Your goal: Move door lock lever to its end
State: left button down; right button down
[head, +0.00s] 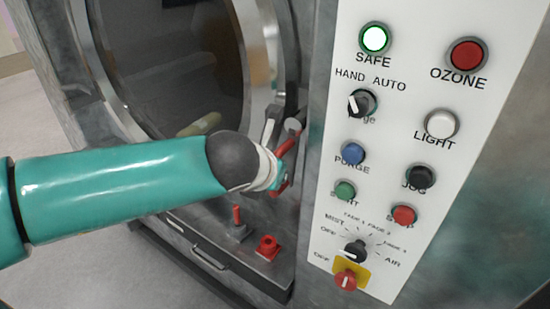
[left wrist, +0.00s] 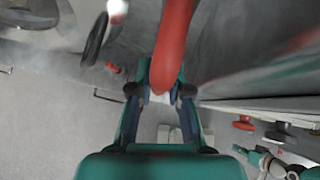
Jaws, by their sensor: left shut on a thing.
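The door lock lever (head: 288,143) is red and sits beside the round door, just left of the control panel. Most of it is hidden behind my left gripper and wrist in the head view. In the left wrist view the lever (left wrist: 172,45) is a long red handle running up from between the fingers. My left gripper (left wrist: 161,93) is shut on the lower end of the lever. In the head view my left arm reaches in from the left, and the fingers are mostly hidden. My right gripper does not show.
The round glass door (head: 170,65) fills the machine front. The white control panel (head: 385,125) with buttons and knobs stands close to the right of my gripper. A small red handle (head: 237,215) and a red knob (head: 267,248) are on the ledge below.

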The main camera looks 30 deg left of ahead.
pick_arm(q)
jog(key=shift+d+r+h, duration=0.15)
jog(key=shift+d+h, duration=0.2)
jog(key=shift+h, duration=0.05)
jog(key=c, duration=1.1)
grip_release()
jog(key=shift+w+d, duration=0.1)
jog(key=v, duration=1.2)
